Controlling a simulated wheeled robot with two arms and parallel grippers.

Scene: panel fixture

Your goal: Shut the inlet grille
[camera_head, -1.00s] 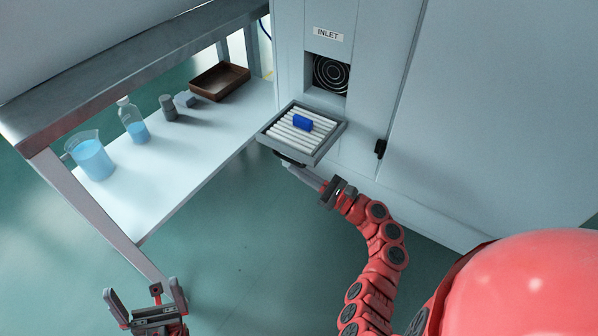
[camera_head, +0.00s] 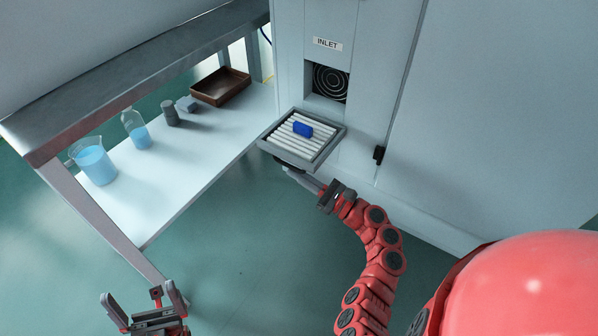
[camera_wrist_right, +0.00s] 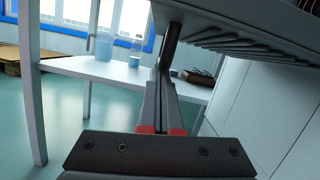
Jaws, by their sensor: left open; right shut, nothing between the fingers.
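The inlet grille (camera_head: 325,146) is a grey frame with white slats. It stands open, folded out nearly flat below the square inlet opening (camera_head: 330,82), where dark rings show. A blue block (camera_head: 302,129) lies on its slats. My right gripper (camera_head: 299,174) is shut and empty just under the grille's front edge, by a dark handle. In the right wrist view its fingers (camera_wrist_right: 163,85) point up at this handle (camera_wrist_right: 170,45) under the slatted grille (camera_wrist_right: 240,42); I cannot tell whether they touch it. My left gripper (camera_head: 142,296) is open and empty at the lower left, far from the grille.
A bench at the left has a white lower shelf (camera_head: 185,185). On it stand a beaker (camera_head: 95,163) and a bottle (camera_head: 137,130) with blue liquid, a grey cylinder (camera_head: 170,113) and a brown tray (camera_head: 220,87). The floor before the cabinet is clear.

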